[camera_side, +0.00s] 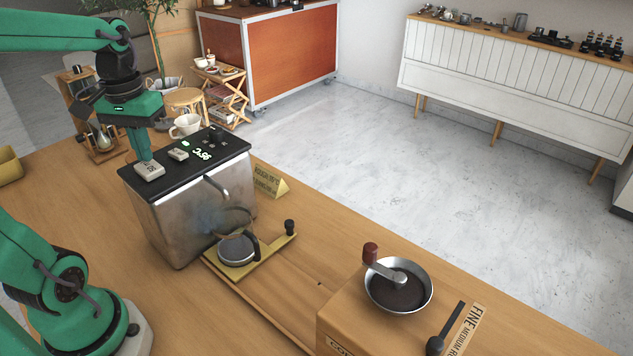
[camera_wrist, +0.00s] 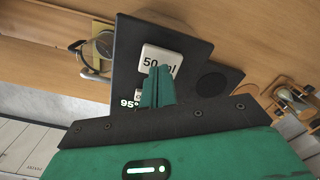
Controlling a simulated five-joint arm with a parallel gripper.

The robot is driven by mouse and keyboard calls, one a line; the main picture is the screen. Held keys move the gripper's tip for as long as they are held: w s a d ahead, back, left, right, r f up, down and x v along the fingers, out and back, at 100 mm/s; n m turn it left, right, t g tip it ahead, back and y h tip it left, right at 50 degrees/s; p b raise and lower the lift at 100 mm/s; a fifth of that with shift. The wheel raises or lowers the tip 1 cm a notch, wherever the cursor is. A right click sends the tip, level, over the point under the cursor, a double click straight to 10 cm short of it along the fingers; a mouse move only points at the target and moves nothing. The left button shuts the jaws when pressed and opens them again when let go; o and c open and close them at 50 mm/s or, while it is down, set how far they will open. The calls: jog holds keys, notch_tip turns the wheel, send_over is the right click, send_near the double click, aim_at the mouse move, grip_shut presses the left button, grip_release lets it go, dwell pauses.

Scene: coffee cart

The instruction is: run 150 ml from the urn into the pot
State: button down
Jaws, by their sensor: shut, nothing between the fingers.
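The urn (camera_side: 205,200) is a metal box with a black top, a lit display and a curved spout (camera_side: 215,188). A large pale button (camera_side: 149,171) sits on its top. In the wrist view this button (camera_wrist: 157,62) reads "50 ml". My gripper (camera_side: 146,158) is shut and empty, its tips pointing down at this button; I cannot tell whether they press it. In the wrist view the gripper (camera_wrist: 158,80) covers part of the label. The pot (camera_side: 237,249), round with a black handle, stands on a yellow stand (camera_side: 265,262) below the spout. Its water level is unclear.
A smaller pale button (camera_side: 178,154) lies beside the large one. A box with a grinder bowl (camera_side: 398,285) stands at front right, with a black scoop (camera_side: 444,330) on it. A small sign (camera_side: 270,182) and a white cup (camera_side: 186,125) stand behind the urn.

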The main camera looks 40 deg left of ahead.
jog(key=shift+f, duration=0.95)
jog(key=shift+r, duration=0.15)
dwell(0.3)
jog(key=shift+r, duration=0.9)
jog(key=shift+f, duration=1.05)
dwell(1.7)
jog(key=shift+r, duration=1.05)
jog(key=shift+r, duration=0.1)
dwell(1.6)
